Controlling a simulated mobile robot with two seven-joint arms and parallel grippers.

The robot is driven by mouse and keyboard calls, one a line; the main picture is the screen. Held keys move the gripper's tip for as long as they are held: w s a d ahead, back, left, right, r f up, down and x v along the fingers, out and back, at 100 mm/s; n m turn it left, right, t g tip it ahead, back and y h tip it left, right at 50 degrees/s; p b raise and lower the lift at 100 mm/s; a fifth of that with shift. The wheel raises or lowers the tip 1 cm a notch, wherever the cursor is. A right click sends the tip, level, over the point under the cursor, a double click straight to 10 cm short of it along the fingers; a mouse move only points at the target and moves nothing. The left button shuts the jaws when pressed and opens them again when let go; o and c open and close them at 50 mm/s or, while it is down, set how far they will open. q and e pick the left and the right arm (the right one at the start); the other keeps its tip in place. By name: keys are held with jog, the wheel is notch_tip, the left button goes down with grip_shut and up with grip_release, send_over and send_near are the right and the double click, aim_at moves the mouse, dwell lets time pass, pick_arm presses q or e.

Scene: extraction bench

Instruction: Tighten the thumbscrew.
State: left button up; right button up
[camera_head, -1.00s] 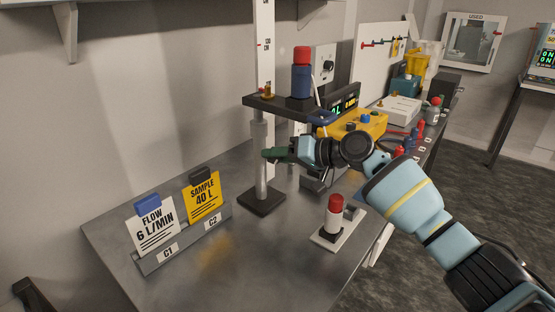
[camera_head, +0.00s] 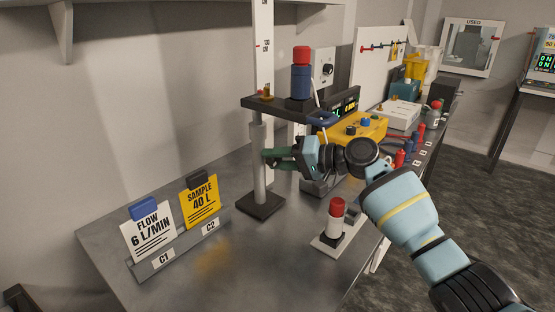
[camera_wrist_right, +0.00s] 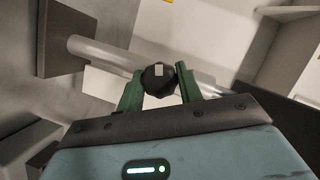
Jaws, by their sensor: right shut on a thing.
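The thumbscrew is a dark, faceted knob (camera_wrist_right: 158,78) with a pale square mark, seen in the right wrist view. My right gripper (camera_wrist_right: 160,88) has its two green fingers on either side of the knob and is shut on it. In the head view my right gripper (camera_head: 267,158) reaches in from the right to the metal stand post (camera_head: 260,184), just below its grey collar (camera_head: 257,135). The knob itself is hidden there by the fingers. My left gripper is not in view.
The post rises from a dark base (camera_head: 260,206) to a dark shelf (camera_head: 280,109) bearing a red-capped blue bottle (camera_head: 301,80). A red-capped white bottle (camera_head: 335,219) stands below my right arm. Card holders (camera_head: 178,247) stand at left.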

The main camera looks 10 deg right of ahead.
jog(key=o, duration=1)
jog(key=shift+v, duration=3.95)
